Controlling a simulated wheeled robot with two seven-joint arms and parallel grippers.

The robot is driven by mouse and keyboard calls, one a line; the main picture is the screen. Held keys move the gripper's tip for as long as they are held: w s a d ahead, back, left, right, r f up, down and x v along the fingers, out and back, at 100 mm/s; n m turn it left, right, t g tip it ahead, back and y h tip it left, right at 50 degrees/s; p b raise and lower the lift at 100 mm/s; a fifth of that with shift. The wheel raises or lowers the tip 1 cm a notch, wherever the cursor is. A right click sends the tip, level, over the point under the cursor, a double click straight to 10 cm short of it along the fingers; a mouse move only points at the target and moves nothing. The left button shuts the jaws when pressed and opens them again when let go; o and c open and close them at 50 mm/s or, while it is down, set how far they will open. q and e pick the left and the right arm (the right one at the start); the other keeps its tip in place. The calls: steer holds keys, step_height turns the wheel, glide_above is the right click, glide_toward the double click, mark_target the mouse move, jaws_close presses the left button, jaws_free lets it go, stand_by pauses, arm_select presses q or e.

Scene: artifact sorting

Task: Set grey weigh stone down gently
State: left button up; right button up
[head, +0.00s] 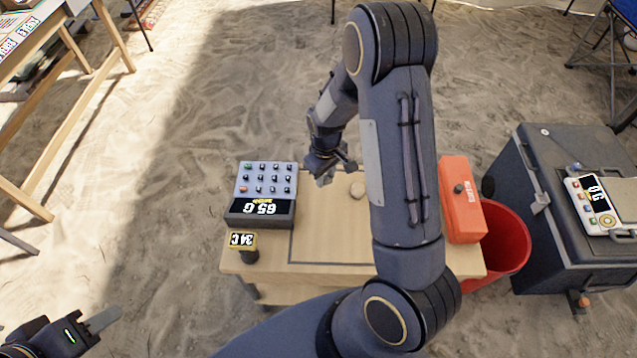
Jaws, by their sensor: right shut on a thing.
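My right gripper (335,172) reaches over the wooden table (330,253) from my arm and points down near its back edge. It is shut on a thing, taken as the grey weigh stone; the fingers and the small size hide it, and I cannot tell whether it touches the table. A small pale rounded stone (357,189) lies on the table just right of the fingertips. My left gripper (103,320) is at the lower left, away from the table; its finger gap is not clear.
A device with buttons and a "65 G" display (262,207) stands at the table's left, behind a small "34 C" meter (243,241). An orange box (460,200) is at the right edge. A red bin (508,240) and dark case (555,190) stand beyond. The table's front middle is clear.

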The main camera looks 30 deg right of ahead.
mark_target(319, 191)
steer(key=f, duration=0.1)
steer(key=w+a+f, duration=0.1)
steer(key=shift+w+a+f, duration=0.1)
steer(key=shift+w+f, duration=0.2)
steer(key=shift+f, duration=1.5)
steer(key=o, duration=1.1)
step_height(319, 191, up, 12)
steer(key=shift+r+p, duration=0.2)
steer(key=shift+p, duration=0.1)
steer(key=s+a+r+m+t+y, duration=0.3)
steer(key=s+r, duration=0.6)
steer(key=r, duration=0.3)
steer(key=s+a+r+t, duration=0.1)
steer(key=s, duration=0.3)
steer(key=s+a+r+m, duration=0.1)
steer(key=s+r, duration=0.1)
steer(key=s, duration=0.3)
steer(key=s+a+r+t, duration=0.1)
steer(key=s+a+r, duration=0.1)
steer(key=s, duration=0.2)
steer(key=shift+s+a+t+y, duration=0.1)
steer(key=shift+s+t+y, duration=0.1)
steer(key=shift+t+y, duration=0.15)
